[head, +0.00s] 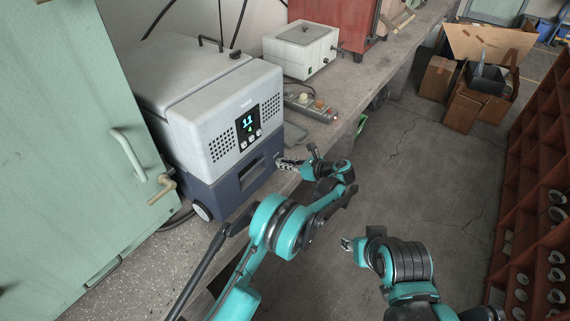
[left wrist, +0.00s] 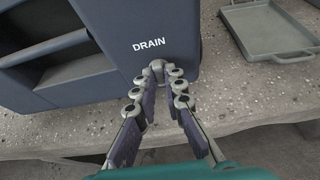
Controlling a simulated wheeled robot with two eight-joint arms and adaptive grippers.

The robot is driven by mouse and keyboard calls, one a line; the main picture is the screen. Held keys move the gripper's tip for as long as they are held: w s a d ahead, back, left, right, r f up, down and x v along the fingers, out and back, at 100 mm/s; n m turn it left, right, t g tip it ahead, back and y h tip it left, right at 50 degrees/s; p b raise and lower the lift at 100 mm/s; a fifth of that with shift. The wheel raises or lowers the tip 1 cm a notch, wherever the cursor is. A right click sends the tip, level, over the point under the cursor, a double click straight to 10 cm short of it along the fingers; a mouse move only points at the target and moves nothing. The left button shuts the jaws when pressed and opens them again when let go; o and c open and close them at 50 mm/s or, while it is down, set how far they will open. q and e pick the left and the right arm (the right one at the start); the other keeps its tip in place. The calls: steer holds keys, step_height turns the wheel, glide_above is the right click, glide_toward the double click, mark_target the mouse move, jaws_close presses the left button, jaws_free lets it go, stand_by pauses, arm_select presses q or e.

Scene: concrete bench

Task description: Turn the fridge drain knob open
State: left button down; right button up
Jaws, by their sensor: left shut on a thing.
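The fridge (head: 200,120) is a portable box with a white upper body, a dark blue base and a lit display, standing on the concrete bench. In the left wrist view its dark base (left wrist: 110,50) carries the label DRAIN, with the small grey drain knob (left wrist: 157,68) just below it. My left gripper (head: 282,164) is at the base's lower right corner. In the left wrist view its fingers (left wrist: 159,78) are closed on the knob from both sides and partly hide it. My right gripper (head: 347,243) is away from the bench, over the floor; its opening is too small to judge.
A grey tray (left wrist: 268,32) lies on the bench right of the fridge. A power strip (head: 312,107) and a white box device (head: 300,50) stand farther back. A green cabinet door (head: 75,150) is at the left. The floor (head: 430,160) right of the bench is clear up to cardboard boxes and a red rack.

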arm_select(q)
steer(key=shift+a+r, duration=0.1)
steer(key=shift+a, duration=0.05)
steer(key=c, duration=1.6)
jaws_free()
steer(key=shift+w, duration=0.1)
steer(key=v, duration=1.2)
